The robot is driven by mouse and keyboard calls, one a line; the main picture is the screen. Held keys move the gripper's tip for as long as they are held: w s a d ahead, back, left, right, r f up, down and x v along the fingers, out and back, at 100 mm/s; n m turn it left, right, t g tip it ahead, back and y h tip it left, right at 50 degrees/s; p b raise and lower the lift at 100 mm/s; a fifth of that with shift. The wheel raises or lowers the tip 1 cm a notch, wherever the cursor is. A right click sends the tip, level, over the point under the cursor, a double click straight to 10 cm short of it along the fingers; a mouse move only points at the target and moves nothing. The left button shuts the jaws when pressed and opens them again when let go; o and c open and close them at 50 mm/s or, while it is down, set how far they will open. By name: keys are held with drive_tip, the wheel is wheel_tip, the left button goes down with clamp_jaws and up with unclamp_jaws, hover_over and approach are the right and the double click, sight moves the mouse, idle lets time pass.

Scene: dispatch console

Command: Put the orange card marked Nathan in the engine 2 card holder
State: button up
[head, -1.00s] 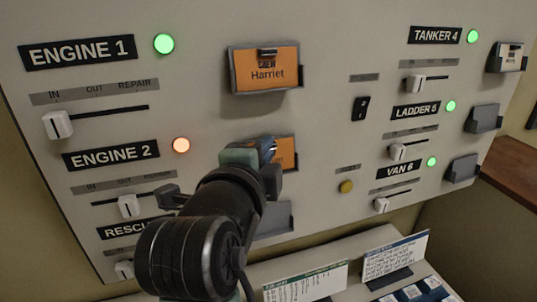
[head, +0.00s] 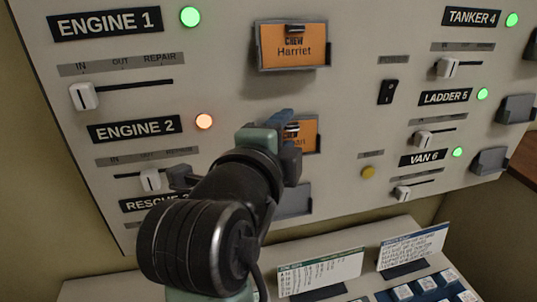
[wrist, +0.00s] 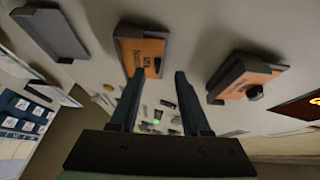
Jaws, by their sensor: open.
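An orange card (head: 311,135) sits in the grey holder in the engine 2 row. My gripper covers its left part in the head view, and its name is only partly readable there. In the wrist view the card (wrist: 139,52) stands edge-on in its holder (wrist: 163,57), with lettering that seems to begin with N. My gripper (head: 290,138) is just in front of this holder, beside the card in the head view. In the wrist view its two fingers (wrist: 155,76) are spread, with nothing held between them. The engine 2 label (head: 135,129) has a lit orange lamp.
Above, the engine 1 holder (head: 328,55) bears an orange card marked Harriet (head: 295,42). Below, an empty grey holder (head: 293,200) is partly behind my arm. Slider knobs stick out at the left, one (head: 150,179) near my gripper. Printed cards (head: 320,272) stand on the desk below.

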drive_tip(key=b+v, duration=0.5)
drive_tip(key=v, duration=0.6)
drive_tip(key=shift+b, duration=0.4)
drive_tip(key=s+d+r+n+t+y, duration=0.1)
drive_tip(key=r+n+t+y, duration=0.1)
drive_tip(key=r+n+t, duration=0.4)
drive_tip(key=s+d+r+n+t+y, duration=0.1)
drive_tip(key=s+d+r+n+t, duration=0.1)
drive_tip(key=r+n+t, duration=0.3)
drive_tip(key=shift+d+r+n+t+y, duration=0.2)
drive_tip(key=shift+r+n+t+y, duration=0.2)
drive_tip(key=shift+r+n, duration=2.8)
drive_tip(key=shift+s+f+n, duration=0.15)
drive_tip(key=shift+f+n, duration=0.85)
